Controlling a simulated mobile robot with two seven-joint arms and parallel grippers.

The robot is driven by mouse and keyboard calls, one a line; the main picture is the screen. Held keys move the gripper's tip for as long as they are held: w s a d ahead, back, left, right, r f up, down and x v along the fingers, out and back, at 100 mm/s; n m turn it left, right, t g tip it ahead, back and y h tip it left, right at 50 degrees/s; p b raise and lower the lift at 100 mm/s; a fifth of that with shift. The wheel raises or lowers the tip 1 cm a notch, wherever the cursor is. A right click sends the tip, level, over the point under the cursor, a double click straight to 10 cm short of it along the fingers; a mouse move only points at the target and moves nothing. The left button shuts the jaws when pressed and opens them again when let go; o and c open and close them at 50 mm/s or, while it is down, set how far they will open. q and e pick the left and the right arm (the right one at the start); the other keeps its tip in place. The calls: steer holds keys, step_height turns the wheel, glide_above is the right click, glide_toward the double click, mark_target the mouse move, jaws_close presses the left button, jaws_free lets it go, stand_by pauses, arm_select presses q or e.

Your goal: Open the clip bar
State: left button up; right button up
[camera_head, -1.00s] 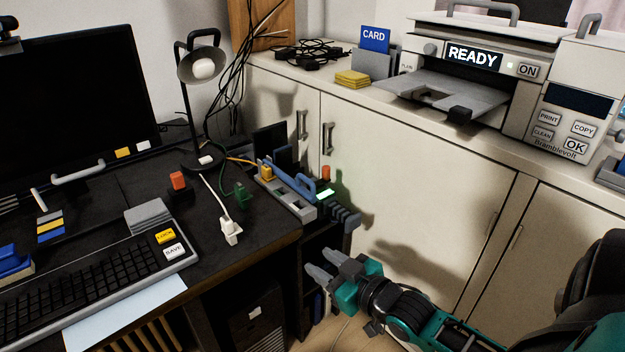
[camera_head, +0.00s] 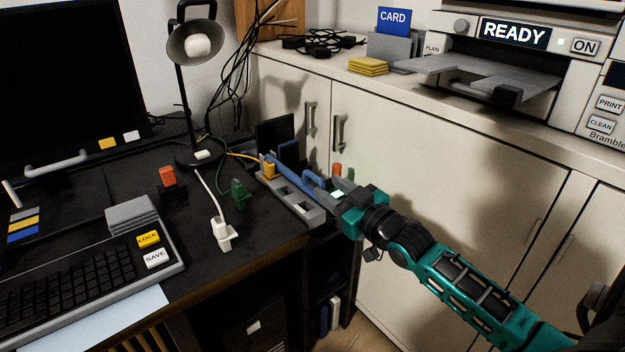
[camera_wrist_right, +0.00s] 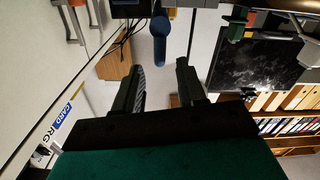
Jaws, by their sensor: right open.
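The blue clip bar (camera_head: 300,178) lies along the grey socket strip (camera_head: 294,202) at the right edge of the desk, with a raised loop handle near its right end. My right gripper (camera_head: 330,191) is at the right end of the bar, and its jaws partly hide that end and a small lit green panel. In the right wrist view the right gripper (camera_wrist_right: 160,70) is open and empty, with a blue rounded handle (camera_wrist_right: 160,40) in line with the gap, beyond the fingertips. Contact with the bar cannot be told. My left gripper is not in view.
An orange plug (camera_head: 168,176), a green plug (camera_head: 238,192) and a white plug (camera_head: 222,235) lie on the desk left of the strip. A lamp (camera_head: 197,40) stands behind. The cabinet front (camera_head: 440,185) is close behind my right arm.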

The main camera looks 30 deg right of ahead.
mark_target(318, 179)
steer(key=shift+w+a+b, duration=0.15)
steer(key=shift+w+b, duration=0.25)
steer(key=shift+w, duration=1.35)
steer(key=shift+w+a+b, duration=0.15)
steer(key=shift+w+b, duration=0.25)
steer(key=shift+w, duration=1.35)
steer(key=shift+c, duration=0.2)
jaws_close()
steer(key=shift+d, duration=0.1)
